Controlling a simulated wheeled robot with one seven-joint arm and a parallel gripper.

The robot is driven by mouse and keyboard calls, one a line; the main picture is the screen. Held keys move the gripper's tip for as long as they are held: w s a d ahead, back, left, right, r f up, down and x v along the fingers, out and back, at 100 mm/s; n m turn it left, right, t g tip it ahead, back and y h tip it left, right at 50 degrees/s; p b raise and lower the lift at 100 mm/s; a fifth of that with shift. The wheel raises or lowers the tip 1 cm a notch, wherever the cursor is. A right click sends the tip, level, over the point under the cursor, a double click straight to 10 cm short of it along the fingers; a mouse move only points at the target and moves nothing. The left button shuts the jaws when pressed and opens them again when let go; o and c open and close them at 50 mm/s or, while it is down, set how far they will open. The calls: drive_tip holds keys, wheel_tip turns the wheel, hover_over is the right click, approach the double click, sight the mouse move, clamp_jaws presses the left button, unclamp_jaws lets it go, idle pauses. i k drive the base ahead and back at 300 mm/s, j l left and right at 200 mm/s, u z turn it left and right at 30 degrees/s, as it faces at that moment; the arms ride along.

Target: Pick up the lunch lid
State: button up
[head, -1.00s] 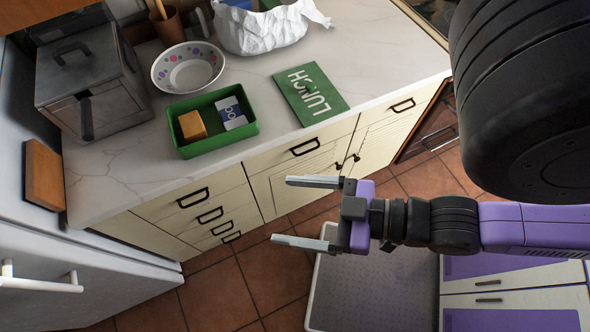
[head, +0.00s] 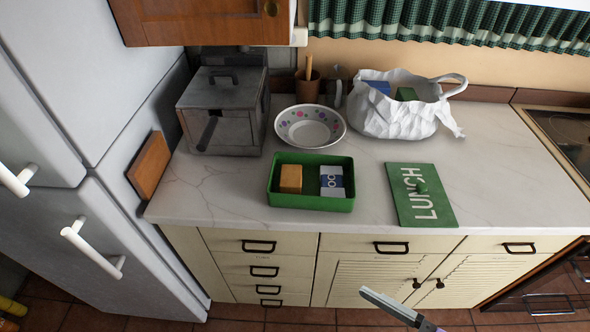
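The lunch lid (head: 408,207) is a flat green rectangle with white "LUNCH" lettering. It lies on the counter close to the front edge, right of centre. A small green knob seems to stand up near its middle. Left of it, apart, stands the open green lunch box (head: 312,204), holding an orange-tan block (head: 291,178) and a blue-and-white packet (head: 331,182). One finger of my gripper (head: 388,305) shows at the bottom edge, in front of the cabinets and below the counter top. Nothing is against its inner side, so my gripper looks open; the other finger is out of view.
Behind are a dotted bowl (head: 310,128), a crumpled white bag (head: 395,118) with items inside, a grey metal box (head: 222,125) and a brown utensil pot (head: 307,88). A fridge (head: 120,240) bounds the left, a hob (head: 565,135) the right. Counter around the lid is clear.

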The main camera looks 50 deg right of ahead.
sight(420, 199)
drive_tip(key=z, duration=1.35)
